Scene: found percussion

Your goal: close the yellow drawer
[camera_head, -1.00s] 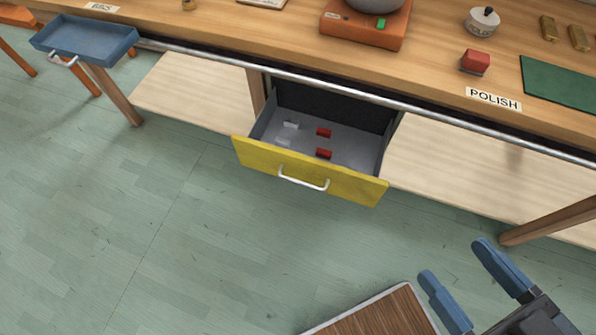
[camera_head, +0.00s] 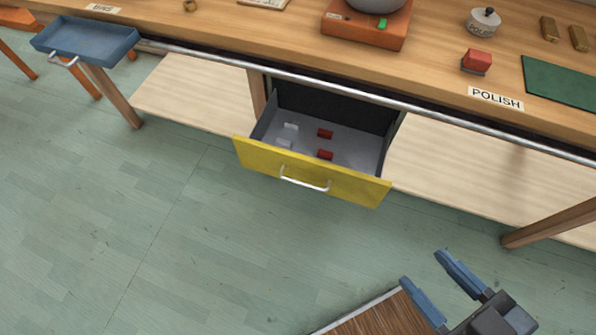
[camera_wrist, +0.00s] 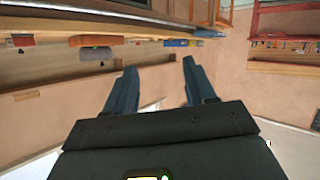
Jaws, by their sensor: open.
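The yellow drawer (camera_head: 310,173) stands pulled out under the workbench, in the middle of the head view. A silver handle (camera_head: 305,182) is on its yellow front. White and red small blocks lie on its grey floor. My gripper (camera_head: 423,268) is open and empty at the lower right of the head view, in front of the drawer and apart from it. Its two blue fingers also show spread in the wrist view (camera_wrist: 158,85). The yellow drawer cannot be made out in the wrist view.
A silver rail (camera_head: 450,112) runs along the bench's front edge above the drawer. A blue tray (camera_head: 88,37) with a handle sticks out at the far left. A brown board (camera_head: 375,318) lies below my gripper. A wooden leg (camera_head: 550,222) stands at right. The floor before the drawer is clear.

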